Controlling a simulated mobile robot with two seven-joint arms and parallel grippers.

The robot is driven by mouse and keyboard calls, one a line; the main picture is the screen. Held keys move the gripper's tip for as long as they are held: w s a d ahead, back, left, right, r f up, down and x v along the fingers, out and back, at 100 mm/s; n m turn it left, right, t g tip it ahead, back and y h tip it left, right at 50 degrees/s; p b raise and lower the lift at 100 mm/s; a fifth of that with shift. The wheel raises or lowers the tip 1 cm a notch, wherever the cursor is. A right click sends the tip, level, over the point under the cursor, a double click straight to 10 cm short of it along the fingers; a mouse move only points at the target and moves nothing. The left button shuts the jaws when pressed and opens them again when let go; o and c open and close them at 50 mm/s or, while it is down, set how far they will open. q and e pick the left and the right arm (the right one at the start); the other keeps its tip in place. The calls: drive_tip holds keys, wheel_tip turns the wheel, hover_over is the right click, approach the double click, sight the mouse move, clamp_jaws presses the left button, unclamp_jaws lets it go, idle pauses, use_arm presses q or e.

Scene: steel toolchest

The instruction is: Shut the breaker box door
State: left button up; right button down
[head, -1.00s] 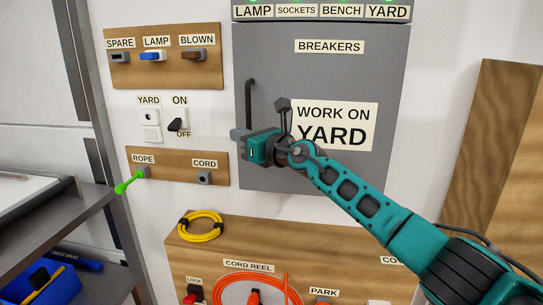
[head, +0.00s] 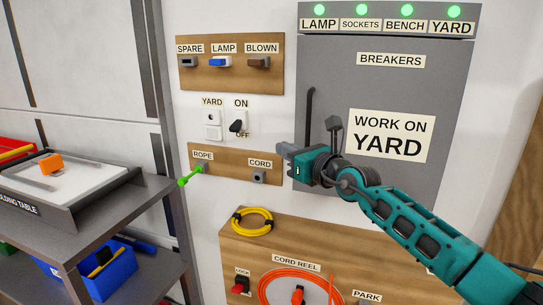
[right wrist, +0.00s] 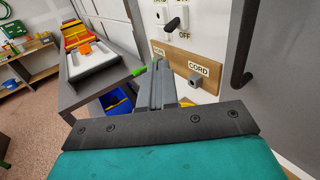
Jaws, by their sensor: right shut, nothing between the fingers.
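The grey breaker box door (head: 390,90) is labelled BREAKERS and WORK ON YARD in the head view. It looks flat against its box, with no inside showing; I cannot tell whether it is fully latched. Its dark vertical handle (head: 310,115) is at the left edge, and the handle also shows at the right of the right wrist view (right wrist: 245,45). My right gripper (head: 285,150) is shut and empty. It is in front of the door's lower left edge, below the handle, pointing left. My left gripper is out of view.
Green lights (head: 406,11) glow above the door.

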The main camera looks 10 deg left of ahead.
drive_tip(key=s+a+f+m+y, duration=0.1)
drive_tip(key=s+f+m, duration=0.3)
drive_tip(key=s, duration=0.5)
drive_tip(key=s+d+f+m+t+h, duration=0.4)
drive_tip(key=d+f+m, duration=0.45)
drive_tip(key=m, duration=0.45)
drive_tip(key=s+d+f+m+t+h, duration=0.1)
drive_tip(key=s+d+f+m+h, duration=0.35)
drive_tip(key=d+f+m, duration=0.65)
drive_tip(key=s+d+f+m+g+h, duration=0.1)
drive_tip(key=s+d+f+m+g, duration=0.2)
drive_tip(key=s+f+m, duration=0.4)
drive_tip(key=s+d+f+m+g+h, duration=0.2)
drive_tip(key=s+f+m, duration=0.5)
drive_tip(key=s, duration=0.4)
drive_tip(key=shift+s+d+f+m+g, duration=0.35)
drive_tip(key=shift+d+g, duration=0.35)
drive_tip(key=shift+d, duration=0.45)
drive_tip(key=shift+r+h, duration=0.1)
drive_tip(key=shift+h, duration=0.15)
